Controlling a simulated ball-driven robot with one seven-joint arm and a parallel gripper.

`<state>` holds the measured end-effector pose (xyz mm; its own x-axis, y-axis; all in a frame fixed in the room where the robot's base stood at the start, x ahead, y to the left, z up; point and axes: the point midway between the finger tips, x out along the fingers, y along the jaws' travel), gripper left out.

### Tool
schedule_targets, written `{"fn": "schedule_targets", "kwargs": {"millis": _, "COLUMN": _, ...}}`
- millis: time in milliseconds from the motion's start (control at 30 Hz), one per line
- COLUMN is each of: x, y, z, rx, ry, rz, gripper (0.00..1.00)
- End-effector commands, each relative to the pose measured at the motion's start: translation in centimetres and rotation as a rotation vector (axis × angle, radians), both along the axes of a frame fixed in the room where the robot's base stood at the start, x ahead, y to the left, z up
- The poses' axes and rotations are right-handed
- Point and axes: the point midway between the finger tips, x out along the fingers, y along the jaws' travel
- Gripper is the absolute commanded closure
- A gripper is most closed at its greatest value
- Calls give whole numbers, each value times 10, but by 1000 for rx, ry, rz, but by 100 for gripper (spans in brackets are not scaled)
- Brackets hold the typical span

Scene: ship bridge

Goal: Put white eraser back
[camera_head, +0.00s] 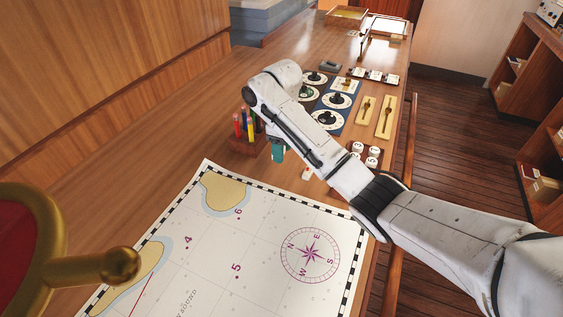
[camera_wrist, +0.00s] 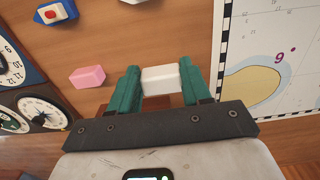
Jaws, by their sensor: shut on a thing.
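In the wrist view, my gripper (camera_wrist: 160,82) has its teal fingers shut on the white eraser (camera_wrist: 159,80), which sits between the fingertips. In the head view, my gripper (camera_head: 278,152) points down just right of the wooden pencil holder (camera_head: 241,146). The eraser cannot be made out there. The holder carries several coloured pencils (camera_head: 243,127). In the wrist view, a dark reddish wooden part shows behind the fingers; I cannot tell whether the eraser touches it.
A pink block (camera_wrist: 87,77) lies on the desk left of my gripper. The chart (camera_head: 275,225) covers the near desk. Dial panels (camera_head: 333,118) stand beyond my arm. A small white piece (camera_head: 307,173) lies near the chart's edge. A brass fitting (camera_head: 118,265) is at front left.

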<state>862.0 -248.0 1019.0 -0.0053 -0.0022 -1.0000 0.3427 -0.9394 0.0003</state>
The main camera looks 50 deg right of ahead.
Motion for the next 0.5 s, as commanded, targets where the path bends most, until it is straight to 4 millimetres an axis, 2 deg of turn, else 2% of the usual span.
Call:
{"fn": "schedule_targets", "kwargs": {"millis": 233, "x": 9, "y": -7, "z": -10, "rx": -3, "ry": 1, "rz": -3, "gripper": 76}}
{"fn": "schedule_targets", "kwargs": {"millis": 500, "x": 9, "y": -7, "z": -39, "rx": -1, "ry": 0, "rz": -3, "gripper": 76}}
